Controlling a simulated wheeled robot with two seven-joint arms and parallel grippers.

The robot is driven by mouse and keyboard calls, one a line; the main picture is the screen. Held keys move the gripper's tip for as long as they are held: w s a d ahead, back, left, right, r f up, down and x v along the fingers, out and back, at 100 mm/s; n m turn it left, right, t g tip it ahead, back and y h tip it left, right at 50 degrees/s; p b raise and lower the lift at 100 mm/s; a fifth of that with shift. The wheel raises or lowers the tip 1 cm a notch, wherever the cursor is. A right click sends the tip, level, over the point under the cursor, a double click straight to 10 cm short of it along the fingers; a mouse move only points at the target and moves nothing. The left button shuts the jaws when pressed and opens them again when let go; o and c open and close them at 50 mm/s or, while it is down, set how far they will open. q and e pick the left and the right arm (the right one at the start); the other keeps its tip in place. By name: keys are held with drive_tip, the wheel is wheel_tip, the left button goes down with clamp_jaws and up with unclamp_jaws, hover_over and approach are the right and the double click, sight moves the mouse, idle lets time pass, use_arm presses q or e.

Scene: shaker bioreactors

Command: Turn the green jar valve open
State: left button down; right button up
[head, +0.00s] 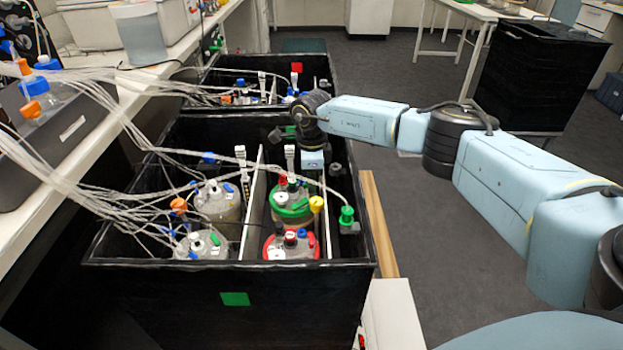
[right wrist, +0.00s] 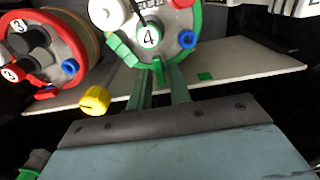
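The green jar (head: 292,205) has a green-rimmed lid and stands in the black bin, right of a white divider. In the right wrist view its lid (right wrist: 150,38) bears a round label "4", with a green clip (right wrist: 122,48) on the rim. I cannot tell for certain which part is the valve. My right gripper (head: 312,160) hangs just behind the green jar in the head view. Its two slim green fingers (right wrist: 162,72) reach to the lid's lower edge in the wrist view. Whether they touch it or hold something is unclear. My left gripper is not in view.
A red-lidded jar (head: 291,244) stands in front of the green jar; two pale jars stand left of the divider (head: 252,200). A yellow-tipped part (head: 316,204) and a green-capped connector (head: 347,217) are close by. Many clear tubes cross from the left bench.

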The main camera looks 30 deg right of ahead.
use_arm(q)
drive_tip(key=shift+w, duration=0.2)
